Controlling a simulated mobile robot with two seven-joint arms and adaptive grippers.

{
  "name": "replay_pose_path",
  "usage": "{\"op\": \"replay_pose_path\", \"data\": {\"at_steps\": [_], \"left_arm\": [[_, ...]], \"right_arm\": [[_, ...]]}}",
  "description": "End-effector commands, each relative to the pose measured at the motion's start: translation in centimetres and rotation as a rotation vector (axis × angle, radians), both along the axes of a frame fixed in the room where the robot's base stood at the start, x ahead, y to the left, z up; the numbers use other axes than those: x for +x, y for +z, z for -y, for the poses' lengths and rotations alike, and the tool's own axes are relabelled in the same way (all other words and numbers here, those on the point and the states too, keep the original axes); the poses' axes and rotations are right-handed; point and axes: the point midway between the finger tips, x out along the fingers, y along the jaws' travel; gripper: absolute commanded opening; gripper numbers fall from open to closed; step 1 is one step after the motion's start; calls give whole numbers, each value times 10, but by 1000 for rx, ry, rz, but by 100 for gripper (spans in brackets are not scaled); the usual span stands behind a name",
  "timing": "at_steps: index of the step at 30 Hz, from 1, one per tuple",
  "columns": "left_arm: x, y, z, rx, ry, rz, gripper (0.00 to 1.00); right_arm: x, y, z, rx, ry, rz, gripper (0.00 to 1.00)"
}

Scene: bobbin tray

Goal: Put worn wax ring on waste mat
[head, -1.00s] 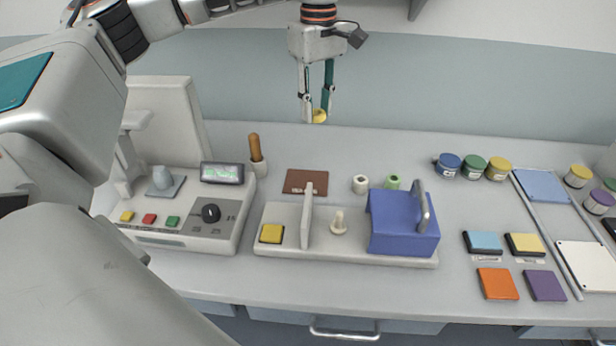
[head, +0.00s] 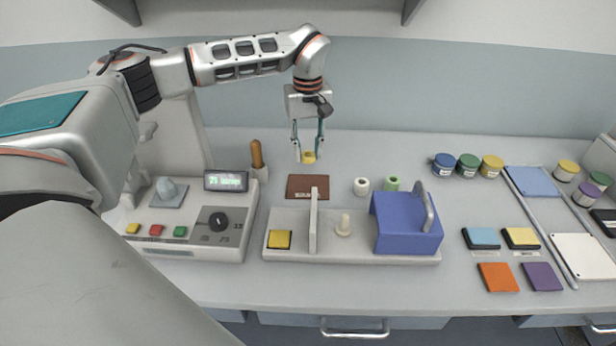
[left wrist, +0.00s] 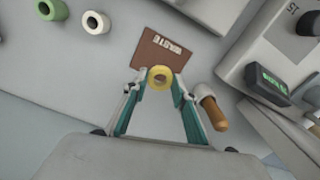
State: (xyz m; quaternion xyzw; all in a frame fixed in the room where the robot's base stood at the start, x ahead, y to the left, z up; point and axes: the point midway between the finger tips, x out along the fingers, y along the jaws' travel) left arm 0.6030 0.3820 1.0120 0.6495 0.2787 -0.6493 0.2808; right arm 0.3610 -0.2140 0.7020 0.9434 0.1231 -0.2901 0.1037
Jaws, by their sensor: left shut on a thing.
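The worn wax ring (head: 308,157) is a small yellow ring held between the fingertips of my left gripper (head: 308,154). The gripper points down above the bench, at the back side of the mat in the head view. My right gripper is not in view.
A wooden-handled tool (head: 257,155) stands in a holder left of the mat. A white ring (head: 361,186) and a green ring (head: 391,184) stand to its right. In front is a fixture with an upright plate (head: 313,222) and a blue block (head: 404,222). The mat looks bare.

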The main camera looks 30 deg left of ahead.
Motion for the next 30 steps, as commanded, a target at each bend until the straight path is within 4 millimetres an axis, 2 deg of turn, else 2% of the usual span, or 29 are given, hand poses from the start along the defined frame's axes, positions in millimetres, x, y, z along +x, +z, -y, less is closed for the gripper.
{"op": "replay_pose_path", "data": {"at_steps": [1,6,14,21,30], "left_arm": [[-1,-14,0,-1,0,-5,18],[0,-43,0,-1,0,-2,18],[0,-60,0,-1,1,-1,18],[0,-90,0,0,0,-1,18],[0,-92,0,0,0,0,18]], "right_arm": [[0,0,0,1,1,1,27],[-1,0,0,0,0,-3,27],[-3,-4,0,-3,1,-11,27],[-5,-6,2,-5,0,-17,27],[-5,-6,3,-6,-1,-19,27]]}}
